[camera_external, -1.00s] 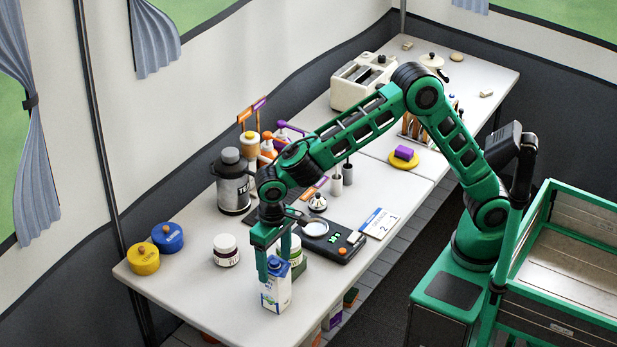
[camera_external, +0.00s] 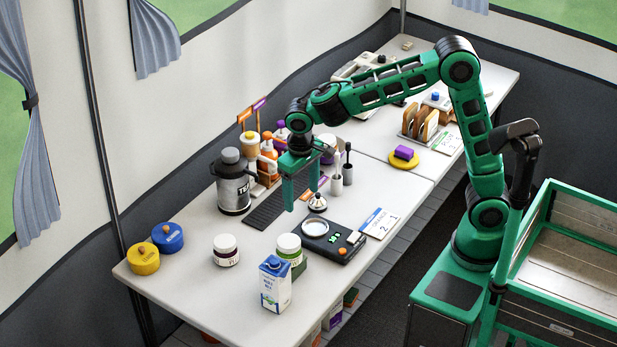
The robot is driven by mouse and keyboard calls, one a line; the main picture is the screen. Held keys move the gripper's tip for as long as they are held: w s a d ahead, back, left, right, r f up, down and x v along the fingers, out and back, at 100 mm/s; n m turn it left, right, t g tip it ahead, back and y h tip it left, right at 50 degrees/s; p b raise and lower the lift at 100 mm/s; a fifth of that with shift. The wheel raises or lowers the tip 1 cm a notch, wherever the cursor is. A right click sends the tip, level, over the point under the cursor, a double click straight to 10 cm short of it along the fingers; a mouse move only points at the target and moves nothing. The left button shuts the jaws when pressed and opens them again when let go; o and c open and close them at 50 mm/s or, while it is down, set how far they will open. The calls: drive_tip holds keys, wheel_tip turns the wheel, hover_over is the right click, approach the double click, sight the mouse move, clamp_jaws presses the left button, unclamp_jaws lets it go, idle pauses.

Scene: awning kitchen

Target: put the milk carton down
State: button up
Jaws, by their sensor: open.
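The milk carton (camera_external: 276,285), white and blue with a blue cap, stands upright on the white table (camera_external: 200,290) near its front end. Nothing is touching it from above. My gripper (camera_external: 302,195) is open and empty, with its green fingers pointing down. It hangs farther back over the table, in front of the pump bottles and apart from the carton.
A black scale (camera_external: 332,240), a steel flask (camera_external: 232,182), and yellow (camera_external: 143,259) and blue (camera_external: 168,237) tins are around. The front left tabletop is clear.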

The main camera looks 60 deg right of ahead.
drive_tip(key=s+d+r+m, duration=0.1)
drive_tip(key=s+d, duration=0.3)
drive_tip(key=d, duration=0.9)
drive_tip(key=s+d+r+m, duration=0.15)
drive_tip(key=s+d, duration=0.25)
drive_tip(key=d, duration=1)
drive_tip(key=s+d+f+m, duration=0.1)
drive_tip(key=s+d, duration=0.4)
drive_tip(key=s, duration=0.5)
drive_tip(key=s+d+f+m, duration=0.1)
drive_tip(key=s+d+f, duration=0.2)
drive_tip(key=s+d, duration=0.3)
drive_tip(key=s, duration=0.4)
drive_tip(key=shift+d+f+y, duration=0.15)
drive_tip(key=shift+f+y, duration=0.1)
drive_tip(key=shift+y, duration=0.15)
drive_tip(key=shift+m, duration=0.25)
